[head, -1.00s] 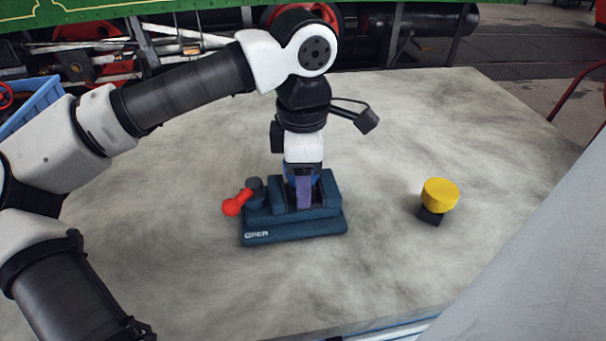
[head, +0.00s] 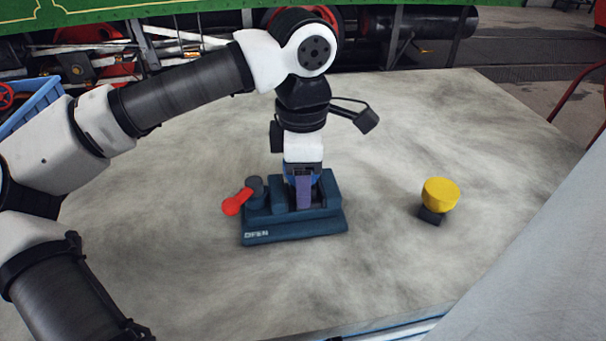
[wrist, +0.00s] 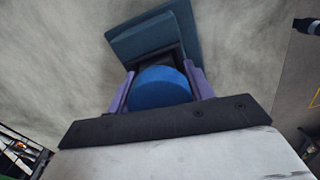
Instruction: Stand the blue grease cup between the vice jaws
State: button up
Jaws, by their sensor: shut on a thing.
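The vice (head: 296,228) is a dark teal block with raised jaws, a red-knobbed lever (head: 236,202) at its left and a white label reading OPEN on its front. My gripper (head: 303,192) points straight down over the vice, its purple fingers between the jaws. The blue grease cup (wrist: 160,87) shows in the wrist view as a round blue top between my two fingers, which are shut on it. Part of the vice (wrist: 150,38) shows beyond it. The cup's lower part is hidden, so I cannot tell whether it touches the vice floor.
A yellow round-topped object on a dark base (head: 439,198) stands to the right of the vice. A blue crate (head: 32,108) is at the far left. The grey worktop (head: 400,270) is otherwise clear around the vice.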

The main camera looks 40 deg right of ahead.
jog(key=shift+s+f+b, duration=0.2)
jog(key=shift+f+b, duration=0.4)
jog(key=shift+f, duration=0.25)
dwell(2.3)
jog(key=o, duration=1.3)
jog(key=shift+a, duration=0.1)
jog(key=shift+c, duration=1.4)
jog(key=shift+o, duration=0.2)
jog(key=shift+w+r+p, duration=0.15)
jog(key=shift+r+p, duration=0.7)
jog(key=shift+r, duration=0.1)
jog(key=shift+w+r+p, duration=0.15)
jog(key=shift+r+p, duration=1.7)
jog(key=shift+r, duration=0.9)
